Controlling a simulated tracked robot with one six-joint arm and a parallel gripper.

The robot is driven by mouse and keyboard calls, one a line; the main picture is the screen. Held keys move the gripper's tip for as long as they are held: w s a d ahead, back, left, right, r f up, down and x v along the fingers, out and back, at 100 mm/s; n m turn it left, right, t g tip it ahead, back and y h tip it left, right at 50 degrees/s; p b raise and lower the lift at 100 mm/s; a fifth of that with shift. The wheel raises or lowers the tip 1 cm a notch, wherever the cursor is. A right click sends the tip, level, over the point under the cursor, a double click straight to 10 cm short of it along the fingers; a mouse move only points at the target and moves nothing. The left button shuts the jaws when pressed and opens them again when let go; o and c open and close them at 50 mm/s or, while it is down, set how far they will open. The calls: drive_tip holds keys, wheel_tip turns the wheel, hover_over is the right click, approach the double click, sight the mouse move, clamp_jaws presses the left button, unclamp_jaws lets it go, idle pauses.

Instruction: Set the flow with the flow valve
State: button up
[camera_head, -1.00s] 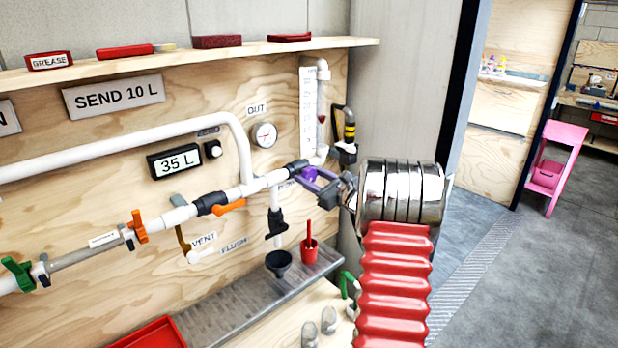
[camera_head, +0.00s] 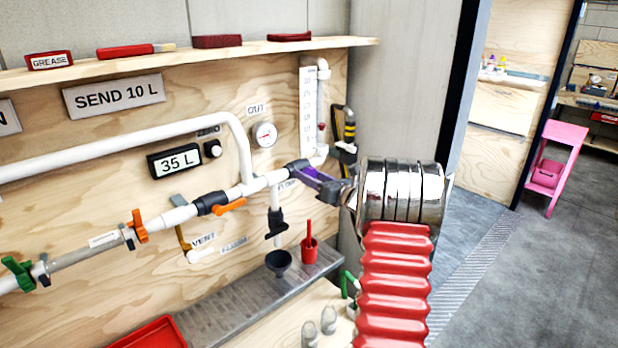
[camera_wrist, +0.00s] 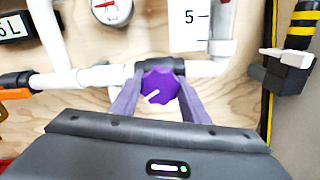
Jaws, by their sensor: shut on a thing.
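The flow valve has a purple lobed knob (camera_wrist: 160,86) with a white pointer mark, set on a dark valve body in the white pipe. In the wrist view the pointer slants toward the lower left. My gripper (camera_wrist: 158,93) has one purple-grey finger on each side of the knob and is shut on it. In the head view my gripper (camera_head: 306,171) reaches the pipe from the right, and its fingers largely hide the knob. A clear upright tube with a scale (camera_head: 309,112) stands just above the valve; a small red piece shows inside it.
A display (camera_head: 174,162) reads 35 L, and a sign (camera_head: 113,95) reads SEND 10 L. A round gauge (camera_head: 264,135) sits above the pipe. Orange-handled (camera_head: 138,226) and green-handled (camera_head: 18,274) valves lie to the left. A black-and-yellow handle (camera_head: 349,130) is close at right.

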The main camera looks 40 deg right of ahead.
drive_tip(key=shift+m, duration=0.7)
drive_tip(key=o, duration=1.1)
drive_tip(key=shift+c, duration=0.2)
drive_tip(key=shift+s, duration=0.15)
drive_tip(key=s, duration=1.3)
drive_tip(key=shift+s+d, duration=0.2)
drive_tip(key=shift+s, duration=0.05)
